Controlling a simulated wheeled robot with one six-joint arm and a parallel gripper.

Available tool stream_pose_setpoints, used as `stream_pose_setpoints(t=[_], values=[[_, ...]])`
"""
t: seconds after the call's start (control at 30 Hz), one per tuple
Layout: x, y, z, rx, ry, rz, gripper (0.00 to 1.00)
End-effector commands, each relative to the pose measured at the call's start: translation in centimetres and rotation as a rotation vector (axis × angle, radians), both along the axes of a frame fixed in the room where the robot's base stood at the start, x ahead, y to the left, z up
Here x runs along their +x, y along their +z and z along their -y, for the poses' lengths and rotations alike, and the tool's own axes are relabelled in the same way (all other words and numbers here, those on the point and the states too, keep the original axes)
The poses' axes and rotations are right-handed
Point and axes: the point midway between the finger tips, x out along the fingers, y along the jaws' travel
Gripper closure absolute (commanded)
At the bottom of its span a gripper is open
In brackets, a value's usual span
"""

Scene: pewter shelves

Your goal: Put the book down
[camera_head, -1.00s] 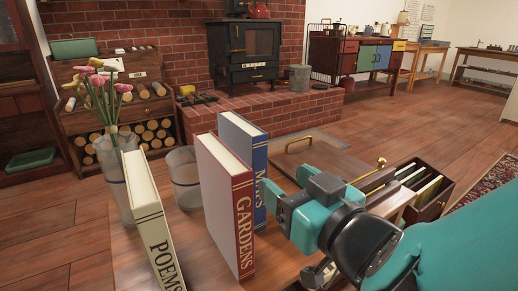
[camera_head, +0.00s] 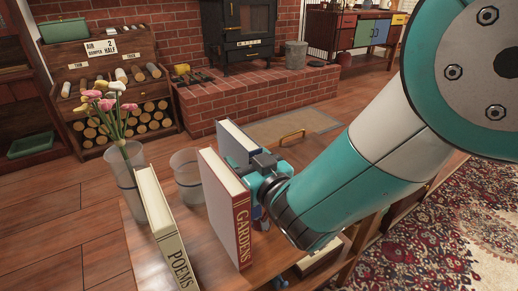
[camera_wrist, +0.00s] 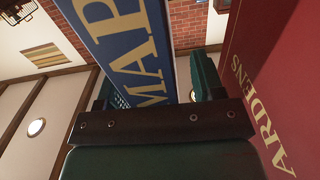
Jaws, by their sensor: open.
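The blue book (camera_head: 238,138), lettered MAP in the wrist view (camera_wrist: 125,45), stands upright on the wooden table. My gripper (camera_head: 260,170) is at its spine and hides part of it. In the wrist view my open jaws (camera_wrist: 155,88) have one finger on each side of the blue book; whether they touch it I cannot tell. The red GARDENS book (camera_head: 227,205) stands upright just left of my gripper, and close on the right in the wrist view (camera_wrist: 275,80). The cream POEMS book (camera_head: 162,225) stands further left.
A glass vase of flowers (camera_head: 125,175) and an empty clear glass (camera_head: 187,175) stand behind the books. A brick hearth (camera_head: 255,97) and a log rack (camera_head: 112,90) lie beyond. The gap between the red and blue books is narrow.

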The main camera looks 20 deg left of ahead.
Motion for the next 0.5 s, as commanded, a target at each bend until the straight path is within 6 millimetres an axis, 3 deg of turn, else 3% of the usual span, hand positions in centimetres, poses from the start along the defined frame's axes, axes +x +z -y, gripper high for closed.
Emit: stream_pose_setpoints(t=[0.2, 0.43, 0.47, 0.5], values=[[0.02, -0.10, -0.04, 0.000, 0.000, 0.000, 0.41], [0.01, -0.08, -0.02, 0.000, 0.000, 0.000, 0.93], [0.01, -0.08, -0.02, 0.000, 0.000, 0.000, 1.00], [0.01, -0.07, -0.02, 0.000, 0.000, 0.000, 1.00]])
